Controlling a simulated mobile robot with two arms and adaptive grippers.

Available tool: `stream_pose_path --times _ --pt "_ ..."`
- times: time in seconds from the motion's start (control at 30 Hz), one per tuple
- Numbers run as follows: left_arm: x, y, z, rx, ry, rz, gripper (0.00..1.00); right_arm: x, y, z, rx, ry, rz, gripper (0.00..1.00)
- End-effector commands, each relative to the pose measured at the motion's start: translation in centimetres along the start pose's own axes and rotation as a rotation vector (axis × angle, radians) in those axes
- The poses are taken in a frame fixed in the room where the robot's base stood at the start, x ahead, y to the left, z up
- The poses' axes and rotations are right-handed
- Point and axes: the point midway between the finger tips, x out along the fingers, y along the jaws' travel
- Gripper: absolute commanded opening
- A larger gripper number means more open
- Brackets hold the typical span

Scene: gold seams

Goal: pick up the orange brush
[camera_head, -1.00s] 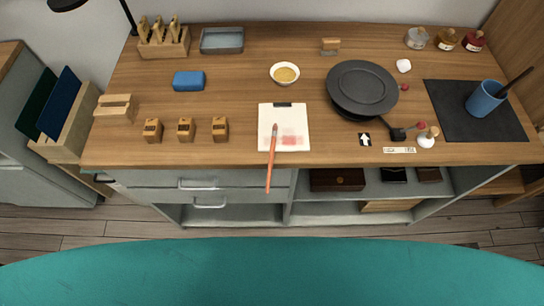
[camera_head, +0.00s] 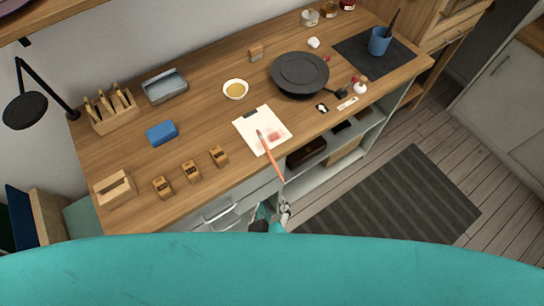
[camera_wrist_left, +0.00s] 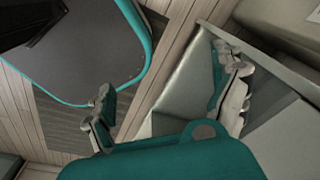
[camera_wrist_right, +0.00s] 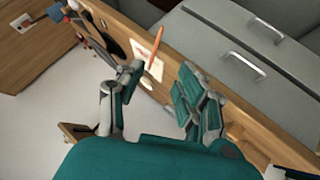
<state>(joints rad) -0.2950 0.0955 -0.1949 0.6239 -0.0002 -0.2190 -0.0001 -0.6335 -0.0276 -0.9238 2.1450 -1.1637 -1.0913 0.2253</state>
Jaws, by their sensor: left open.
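The orange brush (camera_head: 270,156) lies with its tip on the white clipboard (camera_head: 246,126), and its handle sticks out past the workbench's front edge. It also shows in the right wrist view (camera_wrist_right: 157,36), beyond and between the spread fingers. My right gripper (camera_head: 272,213) is below the handle's end in the head view, in front of the drawers, and apart from the brush. In its wrist view the right gripper (camera_wrist_right: 160,82) is open and empty. My left gripper (camera_wrist_left: 166,80) is open and empty in its wrist view, and I cannot make it out in the head view.
The workbench (camera_head: 205,120) also holds a bowl (camera_head: 235,89), a black wheel (camera_head: 300,74), a blue block (camera_head: 161,132), several small wooden blocks and a blue cup (camera_head: 379,41). Drawers with handles (camera_head: 217,211) face the right gripper. Floor with a striped rug (camera_head: 400,200) is clear at right.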

Motion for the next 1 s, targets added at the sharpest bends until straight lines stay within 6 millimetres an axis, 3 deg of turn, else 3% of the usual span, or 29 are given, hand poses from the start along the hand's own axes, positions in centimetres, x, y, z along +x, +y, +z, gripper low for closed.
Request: stream_pose_path --times 0.13,0.33,0.6,0.87,1.0 --pt "-0.6 1.3 0.4 0.000 -0.008 0.016 0.95 1.4 0.5 -0.4 0.003 0.004 0.011 0.37" --pt "-1.8 2.6 0.2 0.000 -0.008 0.032 0.95 5.8 0.6 -0.5 0.002 0.003 0.010 0.37" --pt "-2.9 1.5 0.3 0.000 -0.010 0.019 0.95 10.8 0.4 -0.4 0.003 0.002 0.007 0.37" --pt "-3.5 0.9 0.2 -0.003 -0.009 0.012 0.95 12.6 0.4 -0.4 0.003 0.002 0.007 0.37" --pt "-4.5 0.9 0.0 -0.003 -0.008 0.012 0.95 14.5 0.3 -0.6 0.002 0.002 0.008 0.37"
